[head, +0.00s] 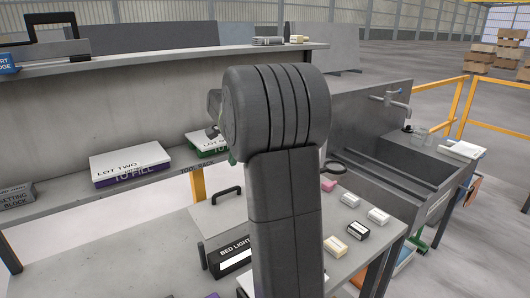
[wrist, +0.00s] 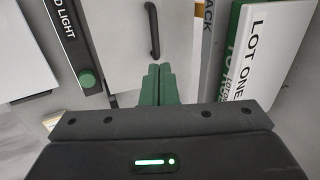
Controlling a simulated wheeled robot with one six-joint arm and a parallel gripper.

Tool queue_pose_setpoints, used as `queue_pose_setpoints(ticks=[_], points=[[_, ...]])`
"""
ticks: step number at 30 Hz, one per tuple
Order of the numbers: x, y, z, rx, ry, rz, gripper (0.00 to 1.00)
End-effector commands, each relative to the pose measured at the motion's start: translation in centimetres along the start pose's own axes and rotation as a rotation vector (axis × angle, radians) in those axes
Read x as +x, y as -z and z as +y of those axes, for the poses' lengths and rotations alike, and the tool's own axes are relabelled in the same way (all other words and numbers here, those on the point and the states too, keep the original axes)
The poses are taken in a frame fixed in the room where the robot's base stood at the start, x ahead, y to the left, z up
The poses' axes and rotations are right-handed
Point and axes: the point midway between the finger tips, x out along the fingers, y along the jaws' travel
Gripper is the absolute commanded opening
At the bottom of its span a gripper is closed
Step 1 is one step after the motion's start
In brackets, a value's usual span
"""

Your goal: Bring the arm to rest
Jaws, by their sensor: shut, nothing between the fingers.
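My gripper (wrist: 158,72) shows in the wrist view as two green fingers pressed together, with nothing between them. It points toward a pale grey surface with a dark handle (wrist: 152,32). In the head view my own dark arm stands upright in the middle and hides nearly all of the gripper. The white and green LOT ONE box (wrist: 268,50) is to the right of the fingers, and the dark BED LIGHT box (wrist: 68,32) with a green knob is to their left. I see no contact with either.
The LOT TWO box (head: 130,162) lies on the shelf at left. The BED LIGHT box (head: 229,262) sits on the bench beside my arm. Several small blocks, including a cream one (head: 335,246), lie to the right. A sink (head: 405,155) and yellow rail (head: 490,127) stand farther right.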

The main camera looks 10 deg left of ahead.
Motion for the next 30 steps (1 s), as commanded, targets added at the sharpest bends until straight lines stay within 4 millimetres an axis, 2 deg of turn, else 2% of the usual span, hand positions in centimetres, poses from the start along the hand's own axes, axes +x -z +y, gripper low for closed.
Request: queue_pose_setpoints(ticks=[8,14,25,30], points=[[0.0,0.0,0.0,0.000,0.000,0.000,0.00],[1.5,-0.1,0.4,0.000,-0.003,-0.001,0.00],[8.4,-0.1,1.8,0.000,-0.004,-0.002,0.00],[12.0,-0.9,1.9,-0.001,-0.001,-0.002,0.00]])
